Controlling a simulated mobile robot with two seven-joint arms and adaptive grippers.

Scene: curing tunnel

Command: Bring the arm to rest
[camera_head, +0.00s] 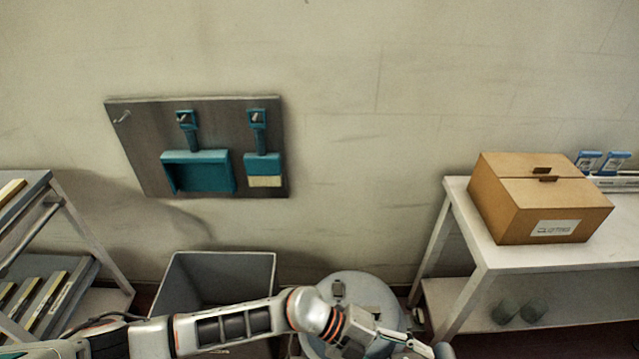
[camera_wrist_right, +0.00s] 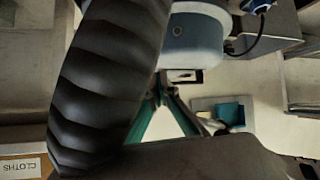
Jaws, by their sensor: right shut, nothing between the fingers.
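My left arm (camera_head: 235,325) comes in from the left along the bottom edge of the head view and reaches across in front of a round grey-blue drum. My right gripper is not visible in the head view. In the right wrist view its two thin fingers (camera_wrist_right: 163,97) converge in a V, shut and empty, with pale wall showing between them. A large dark ribbed part fills the left of that view close to the camera; I cannot tell what it is.
The drum (camera_head: 365,289) stands against the wall beside an open grey bin (camera_head: 222,262). A cardboard box (camera_head: 505,213) sits on a white table (camera_head: 540,257) at right. A shelf rack (camera_head: 85,228) stands left. A wall board (camera_head: 140,150) holds a teal dustpan (camera_head: 200,172) and brush (camera_head: 262,165).

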